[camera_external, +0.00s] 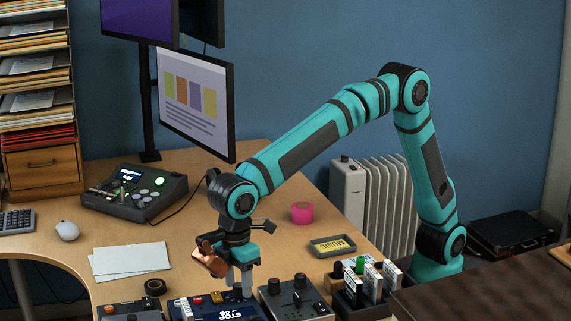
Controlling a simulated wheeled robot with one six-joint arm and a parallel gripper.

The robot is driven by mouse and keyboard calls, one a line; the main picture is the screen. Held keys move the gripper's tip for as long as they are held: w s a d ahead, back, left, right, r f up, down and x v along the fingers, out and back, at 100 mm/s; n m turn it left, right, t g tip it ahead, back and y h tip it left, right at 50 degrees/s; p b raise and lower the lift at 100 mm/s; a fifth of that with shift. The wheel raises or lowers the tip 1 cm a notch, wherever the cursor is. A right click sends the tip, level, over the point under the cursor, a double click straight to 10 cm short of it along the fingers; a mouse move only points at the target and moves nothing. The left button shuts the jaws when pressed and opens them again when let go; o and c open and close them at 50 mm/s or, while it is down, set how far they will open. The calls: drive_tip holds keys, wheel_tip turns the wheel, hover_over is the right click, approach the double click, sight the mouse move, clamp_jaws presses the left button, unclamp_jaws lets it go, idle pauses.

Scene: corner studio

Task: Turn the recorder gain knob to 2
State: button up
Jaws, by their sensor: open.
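My gripper (241,284) points down at the front of the desk, open, with its fingertips low over or in front of a dark blue device (215,307) with a display of large white characters. I cannot tell whether the fingertips touch it. A grey box with dark knobs (297,298) stands just to its right. Another device with a small screen and a lit green button (133,193) stands further back on the left. No readable label shows which one is the recorder. The gain knob and its setting cannot be made out; my gripper covers part of the blue device.
A copper-coloured object (208,260) shows just left of my gripper. A black tape roll (155,287) and another control box (131,310) are at the front left. A rack of upright cases (362,284), a labelled tray (332,246) and pink tape (302,212) are at right.

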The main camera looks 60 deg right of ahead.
sight(237, 284)
wheel_tip(237, 284, up, 17)
drive_tip(key=shift+w+r, duration=0.2)
idle(0.5)
